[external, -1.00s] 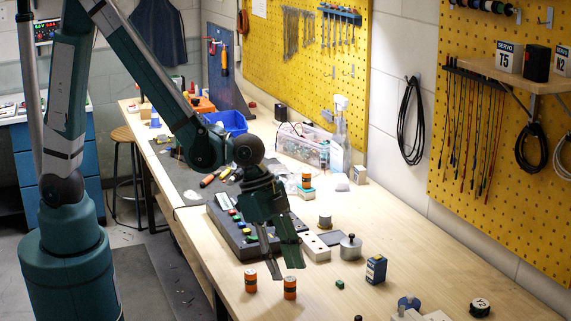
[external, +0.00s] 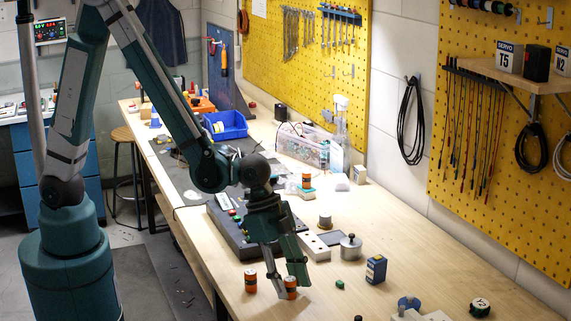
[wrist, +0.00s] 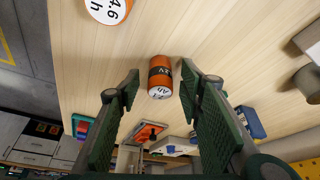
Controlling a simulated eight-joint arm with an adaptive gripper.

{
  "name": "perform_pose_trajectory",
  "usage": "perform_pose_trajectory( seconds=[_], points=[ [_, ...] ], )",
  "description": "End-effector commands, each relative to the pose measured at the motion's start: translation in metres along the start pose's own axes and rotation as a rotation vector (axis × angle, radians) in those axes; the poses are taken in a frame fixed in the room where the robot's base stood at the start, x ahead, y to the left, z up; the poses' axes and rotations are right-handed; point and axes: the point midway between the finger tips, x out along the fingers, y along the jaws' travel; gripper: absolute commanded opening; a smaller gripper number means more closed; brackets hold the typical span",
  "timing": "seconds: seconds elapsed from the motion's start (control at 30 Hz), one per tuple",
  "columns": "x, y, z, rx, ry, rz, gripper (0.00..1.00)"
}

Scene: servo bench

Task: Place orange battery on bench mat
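Two orange batteries stand upright near the bench's front edge: a left one (external: 250,281) and a right one (external: 291,282). My gripper (external: 289,290) is low, with its fingers at the right battery and partly covering it. In the wrist view this battery (wrist: 160,77) lies between the tips of my open fingers (wrist: 158,82), with a gap on each side. The left battery (wrist: 108,9) shows at the top of that view. A third orange battery (external: 306,180) stands farther back on a small block. The dark bench mat (external: 184,184) lies on the far left part of the bench.
A dark case with coloured buttons (external: 232,232) and a pale block with holes (external: 314,247) are behind my gripper. A small green piece (external: 340,284), a blue box (external: 376,269) and a metal weight (external: 350,247) are to the right. A blue bin (external: 226,124) stands beyond the mat.

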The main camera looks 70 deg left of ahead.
Motion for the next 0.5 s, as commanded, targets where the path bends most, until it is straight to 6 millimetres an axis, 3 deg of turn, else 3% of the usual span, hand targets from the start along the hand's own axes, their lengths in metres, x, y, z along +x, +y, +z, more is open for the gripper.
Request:
perform_pose_trajectory(
  seconds=[0.47,0.5],
  points=[
    [-0.0002,-0.0002,-0.0002,0.0,0.0,0.0,0.37],
    [-0.0002,-0.0002,-0.0002,0.0,0.0,0.0,0.32]
  ],
)
